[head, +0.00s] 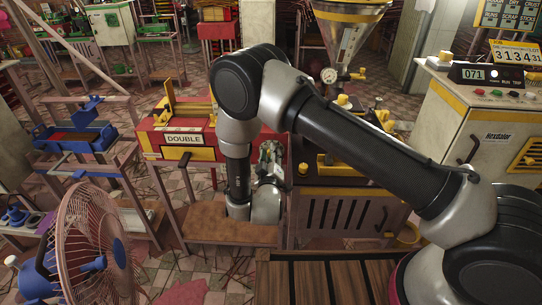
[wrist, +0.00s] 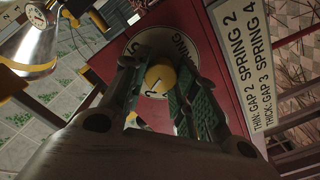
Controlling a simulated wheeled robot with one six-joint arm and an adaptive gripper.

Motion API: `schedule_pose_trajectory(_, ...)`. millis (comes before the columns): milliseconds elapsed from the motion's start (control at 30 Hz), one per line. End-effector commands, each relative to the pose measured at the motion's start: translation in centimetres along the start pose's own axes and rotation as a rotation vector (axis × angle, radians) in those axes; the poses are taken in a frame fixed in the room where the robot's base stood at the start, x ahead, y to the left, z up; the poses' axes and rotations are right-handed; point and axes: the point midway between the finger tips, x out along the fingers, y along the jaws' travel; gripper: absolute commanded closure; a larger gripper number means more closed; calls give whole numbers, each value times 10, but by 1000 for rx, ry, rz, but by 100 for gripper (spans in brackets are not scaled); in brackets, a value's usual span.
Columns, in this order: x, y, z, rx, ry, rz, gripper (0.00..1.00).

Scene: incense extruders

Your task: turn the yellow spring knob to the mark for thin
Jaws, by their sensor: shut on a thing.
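The yellow spring knob (wrist: 160,79) sits at the middle of a round pale dial (wrist: 133,53) on a red panel, in the wrist view. It has a dark pointer line slanting toward the lower left. In the head view my gripper (head: 270,152) is at the right end of the red machine (head: 150,140), and the knob cannot be made out there.
A sign (wrist: 255,60) beside the dial reads THIN: GAP 2 SPRING 2, THICK: GAP 3 SPRING 4. A hopper with a gauge (head: 329,75) stands behind my arm. A fan (head: 90,250) stands front left, a white cabinet (head: 485,140) right.

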Motion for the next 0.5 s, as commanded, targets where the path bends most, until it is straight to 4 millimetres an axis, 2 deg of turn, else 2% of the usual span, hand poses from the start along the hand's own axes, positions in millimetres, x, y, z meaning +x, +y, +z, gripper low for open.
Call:
schedule_pose_trajectory(233, 0, -1, 0, -145, 0, -1, 95)
schedule_pose_trajectory(500, 0, -1, 0, -221, 0, -2, 95)
